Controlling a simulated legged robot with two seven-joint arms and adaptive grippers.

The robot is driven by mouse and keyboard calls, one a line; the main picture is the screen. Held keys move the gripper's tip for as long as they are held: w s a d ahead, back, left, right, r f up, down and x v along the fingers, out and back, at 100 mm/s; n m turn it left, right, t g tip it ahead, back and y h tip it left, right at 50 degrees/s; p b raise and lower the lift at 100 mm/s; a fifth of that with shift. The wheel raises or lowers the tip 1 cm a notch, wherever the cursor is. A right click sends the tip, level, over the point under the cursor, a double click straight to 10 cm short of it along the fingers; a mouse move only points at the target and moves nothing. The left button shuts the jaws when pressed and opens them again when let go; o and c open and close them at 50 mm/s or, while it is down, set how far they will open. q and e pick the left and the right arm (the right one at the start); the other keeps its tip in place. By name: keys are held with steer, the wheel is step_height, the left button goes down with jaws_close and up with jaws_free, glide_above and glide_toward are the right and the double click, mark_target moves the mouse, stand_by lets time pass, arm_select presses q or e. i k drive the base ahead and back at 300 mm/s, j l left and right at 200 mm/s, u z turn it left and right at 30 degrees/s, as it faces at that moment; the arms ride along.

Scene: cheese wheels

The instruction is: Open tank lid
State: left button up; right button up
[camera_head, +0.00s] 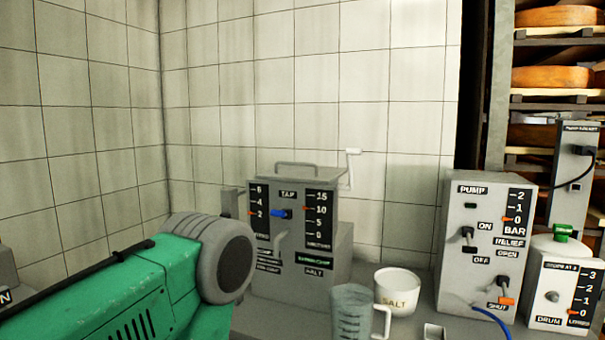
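A grey metal tank (308,236) labelled TAP stands on the counter against the tiled wall. Its flat top, which looks like the lid (295,178), is shut and has a bar handle (310,165). A white crank (351,168) stands at its right edge. A blue tap lever (283,213) sits on its front between two scales. My green left arm reaches in from the lower left and ends at a grey round joint in front of the tank's left side. That arm hides part of the tank's lower left. Neither of my grippers is in view.
A clear measuring jug (350,312) and a white SALT pot (397,291) stand in front of the tank. A PUMP box (486,245) and a DRUM container (562,284) stand at right. Shelves of cheese wheels (552,78) are behind them. Air above the tank is clear.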

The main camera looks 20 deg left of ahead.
mark_target(309, 173)
steer(key=i+j, duration=0.65)
steer(key=i, duration=0.15)
